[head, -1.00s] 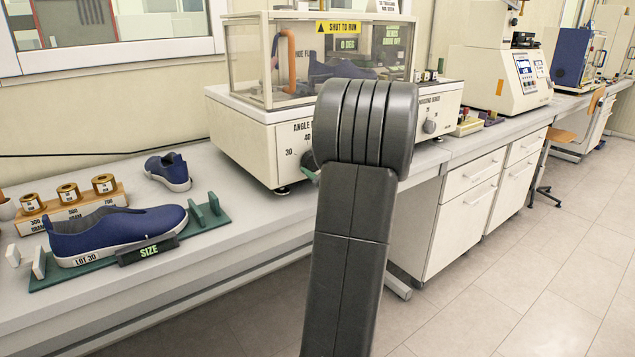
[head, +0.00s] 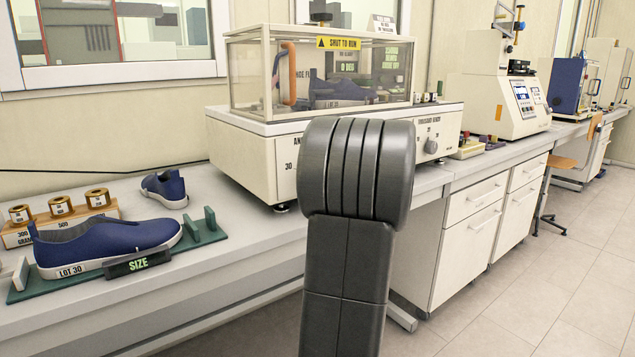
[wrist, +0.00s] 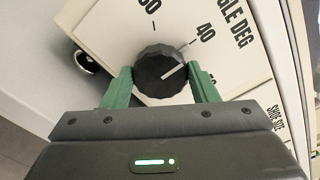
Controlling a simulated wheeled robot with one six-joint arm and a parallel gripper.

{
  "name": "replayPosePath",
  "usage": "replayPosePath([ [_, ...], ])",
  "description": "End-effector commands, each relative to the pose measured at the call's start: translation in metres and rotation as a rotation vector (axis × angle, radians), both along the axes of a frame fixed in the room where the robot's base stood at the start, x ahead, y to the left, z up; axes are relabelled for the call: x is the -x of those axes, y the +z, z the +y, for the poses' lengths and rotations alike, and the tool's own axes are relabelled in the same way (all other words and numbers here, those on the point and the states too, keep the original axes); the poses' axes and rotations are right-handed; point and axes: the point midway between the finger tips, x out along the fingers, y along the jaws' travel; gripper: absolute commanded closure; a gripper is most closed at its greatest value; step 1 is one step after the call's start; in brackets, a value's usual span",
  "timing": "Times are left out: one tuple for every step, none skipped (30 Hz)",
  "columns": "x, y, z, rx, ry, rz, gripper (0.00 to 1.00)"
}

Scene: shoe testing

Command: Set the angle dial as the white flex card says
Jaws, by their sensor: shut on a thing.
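The angle dial is a black ribbed knob (wrist: 160,75) with a white pointer line, on the white front panel of the flex machine (head: 240,150). My gripper (wrist: 162,88) has its green fingers shut on the knob, one on each side. The pointer aims up and right in the wrist view, between the 40 mark and a number partly hidden by the right finger. In the head view my arm hides the dial and gripper; only "30" shows beside it. A white card (head: 382,24) stands at the machine's top back; its print is too small to read.
A clear cover (head: 262,75) labelled SHUT TO RUN encloses a shoe. Another dial (head: 431,146) is on the panel's right. A blue shoe (head: 105,245) sits on a green sizing stand at left, near brass weights (head: 58,207). A small machine foot (wrist: 86,62) is close to the gripper.

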Motion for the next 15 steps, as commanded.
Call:
replayPosePath([
  [0.0002, -0.0009, -0.0001, 0.000, 0.000, 0.002, 0.69],
  [0.0002, -0.0009, -0.0001, 0.000, 0.000, 0.002, 0.69],
  [0.0002, -0.0010, -0.0001, 0.000, 0.000, 0.002, 0.69],
  [0.0002, -0.0010, -0.0001, 0.000, 0.000, 0.002, 0.69],
  [0.0002, -0.0010, -0.0001, 0.000, 0.000, 0.002, 0.69],
  [0.0002, -0.0011, -0.0001, 0.000, 0.000, 0.002, 0.41],
  [0.0002, -0.0009, -0.0001, 0.000, 0.000, 0.002, 0.35],
  [0.0002, -0.0009, -0.0001, 0.000, 0.000, 0.002, 0.29],
  [0.0001, -0.0009, -0.0001, -0.001, 0.000, 0.002, 0.25],
  [0.0001, -0.0008, 0.0000, -0.001, 0.001, 0.002, 0.25],
  [0.0001, -0.0007, -0.0001, -0.001, 0.001, 0.002, 0.25],
  [0.0001, -0.0007, -0.0001, -0.001, 0.001, 0.002, 0.25],
  [0.0000, -0.0006, -0.0001, -0.001, 0.001, 0.002, 0.25],
  [0.0000, -0.0006, 0.0000, -0.001, 0.001, 0.002, 0.25],
  [0.0000, -0.0005, 0.0000, -0.001, 0.001, 0.002, 0.25],
])
